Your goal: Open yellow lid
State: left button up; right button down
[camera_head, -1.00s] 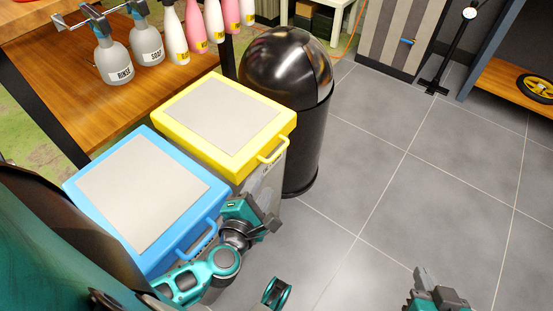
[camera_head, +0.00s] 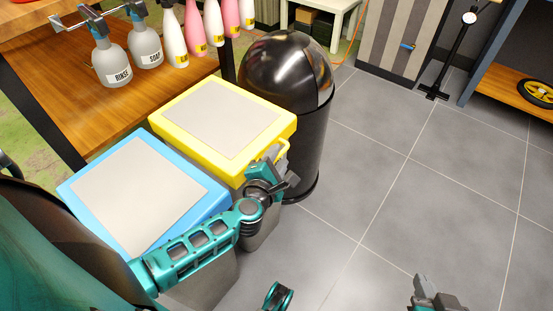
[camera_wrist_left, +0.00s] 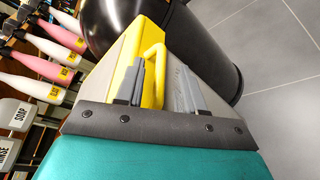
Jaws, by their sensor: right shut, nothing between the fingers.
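The yellow lid (camera_head: 222,118), with a pale grey top panel, lies closed on its bin beside the blue lid. Its yellow handle, partly hidden by my left gripper in the head view, shows clearly in the left wrist view (camera_wrist_left: 158,52). My left gripper (camera_head: 276,157) is at the lid's front right edge, by the handle. In the left wrist view its fingers (camera_wrist_left: 160,85) are apart, and the handle shows between and beyond them. I cannot tell whether they touch it. My right gripper (camera_head: 424,287) is shut and empty over the floor, far from the lid.
The blue lid (camera_head: 135,195) is closed, with my left arm across its front edge. A black domed trash can (camera_head: 290,90) stands close behind and right of the yellow lid. Bottles (camera_head: 110,62) stand on the wooden bench (camera_head: 110,110).

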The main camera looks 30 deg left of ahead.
pick_arm(q)
jog(key=shift+c, duration=0.2)
grip_shut()
dwell(0.4)
